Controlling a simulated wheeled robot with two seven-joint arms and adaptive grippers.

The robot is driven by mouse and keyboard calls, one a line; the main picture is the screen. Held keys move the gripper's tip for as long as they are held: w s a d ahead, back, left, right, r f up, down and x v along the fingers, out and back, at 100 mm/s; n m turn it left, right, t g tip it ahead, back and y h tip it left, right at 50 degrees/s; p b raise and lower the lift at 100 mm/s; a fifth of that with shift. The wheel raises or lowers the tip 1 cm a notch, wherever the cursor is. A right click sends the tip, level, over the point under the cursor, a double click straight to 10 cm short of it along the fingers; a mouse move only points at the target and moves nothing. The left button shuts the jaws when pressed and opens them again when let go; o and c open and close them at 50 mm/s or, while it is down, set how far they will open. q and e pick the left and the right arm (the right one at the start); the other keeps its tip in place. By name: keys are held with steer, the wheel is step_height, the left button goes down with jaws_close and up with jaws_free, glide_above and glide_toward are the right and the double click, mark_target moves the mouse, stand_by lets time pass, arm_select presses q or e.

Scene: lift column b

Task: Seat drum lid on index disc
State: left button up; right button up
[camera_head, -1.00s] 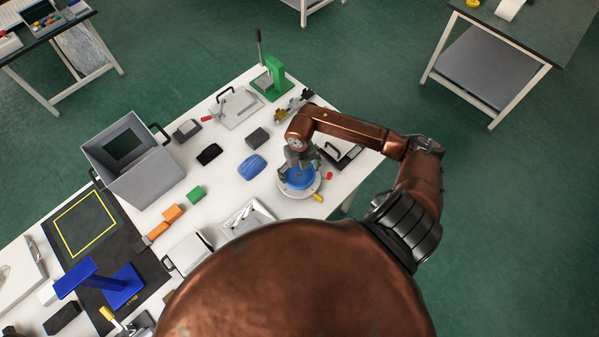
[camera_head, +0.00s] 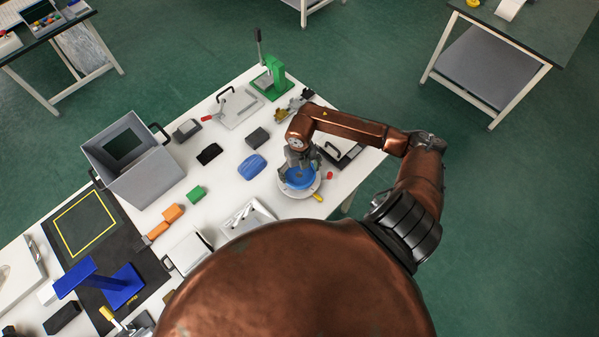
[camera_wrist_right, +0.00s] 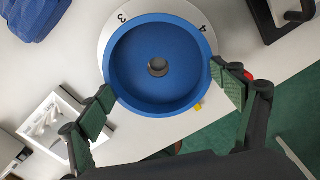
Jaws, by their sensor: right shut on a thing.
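The drum lid is a round blue dish-like part (camera_head: 301,180) at the right part of the white table. In the right wrist view the lid (camera_wrist_right: 128,65) shows its raised rim and a grey hole in the middle. The pale index disc (camera_head: 287,190) lies beneath it, and the disc's rim (camera_wrist_right: 109,38) carries the numbers 3 and 4. My right gripper (camera_head: 299,166) is above the disc and shut on the lid, one finger on either side of its rim. Whether the lid's underside touches the disc is hidden. My left gripper is not in view.
Near the disc are a blue rounded block (camera_head: 252,167), a red piece (camera_head: 330,175), a yellow piece (camera_head: 318,198) and a dark handled plate (camera_head: 347,157). A green press (camera_head: 273,78) stands at the far end, a grey bin (camera_head: 150,175) at the left.

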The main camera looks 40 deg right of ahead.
steer(key=shift+f+b, duration=0.6)
steer(key=shift+f, duration=0.25)
steer(key=o, duration=1.4)
steer(key=shift+c, duration=0.2)
steer(key=shift+r, duration=0.15)
step_height(320, 180, up, 12)
steer(key=shift+a, duration=0.15)
